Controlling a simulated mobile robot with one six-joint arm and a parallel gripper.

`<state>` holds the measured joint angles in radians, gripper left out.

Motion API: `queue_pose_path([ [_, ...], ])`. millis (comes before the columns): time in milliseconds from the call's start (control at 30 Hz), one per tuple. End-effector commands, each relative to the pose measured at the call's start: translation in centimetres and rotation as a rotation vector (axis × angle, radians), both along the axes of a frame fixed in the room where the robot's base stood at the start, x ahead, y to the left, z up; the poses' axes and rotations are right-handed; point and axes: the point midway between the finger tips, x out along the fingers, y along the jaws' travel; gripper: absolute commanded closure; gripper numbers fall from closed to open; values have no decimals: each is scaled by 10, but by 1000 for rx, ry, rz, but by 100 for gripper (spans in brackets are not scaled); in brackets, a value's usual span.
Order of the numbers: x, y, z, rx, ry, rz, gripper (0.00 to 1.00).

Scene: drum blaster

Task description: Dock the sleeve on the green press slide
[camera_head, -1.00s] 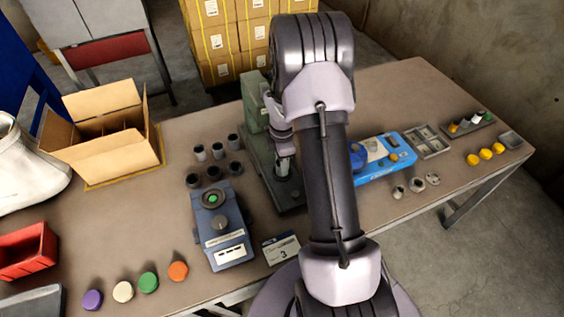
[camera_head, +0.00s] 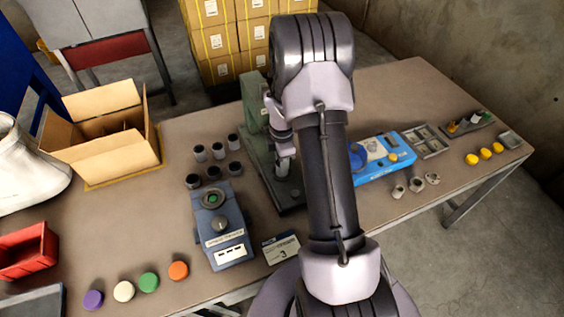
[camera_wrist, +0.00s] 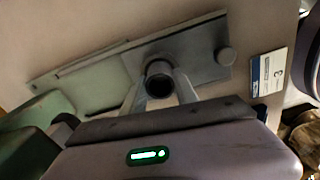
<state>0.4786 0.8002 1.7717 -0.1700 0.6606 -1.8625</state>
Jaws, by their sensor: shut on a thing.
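The green press (camera_head: 256,112) stands mid-table, with its flat base (camera_head: 290,207) extending toward me. In the wrist view the press's pale green plate (camera_wrist: 85,82) and grey slide area (camera_wrist: 205,58) lie beneath my gripper. My gripper (camera_wrist: 160,97) is shut on a dark grey sleeve (camera_wrist: 159,80), whose round open end faces the wrist camera. In the head view my gripper (camera_head: 283,150) and the held sleeve (camera_head: 282,167) are over the press base, partly beside my arm. I cannot tell whether the sleeve touches the slide.
Several dark sleeves (camera_head: 217,151) stand left of the press. A blue-grey control box (camera_head: 219,228) with a green button is in front of them. A card marked 3 (camera_head: 281,248) lies near the front edge. A blue tray (camera_head: 385,157) is right of my arm.

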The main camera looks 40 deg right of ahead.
Motion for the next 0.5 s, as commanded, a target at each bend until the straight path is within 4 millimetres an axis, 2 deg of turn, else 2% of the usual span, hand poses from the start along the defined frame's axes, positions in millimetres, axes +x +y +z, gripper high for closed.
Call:
queue_pose_path([
  [500, 0, 0, -10, 0, 0, 0, 100],
])
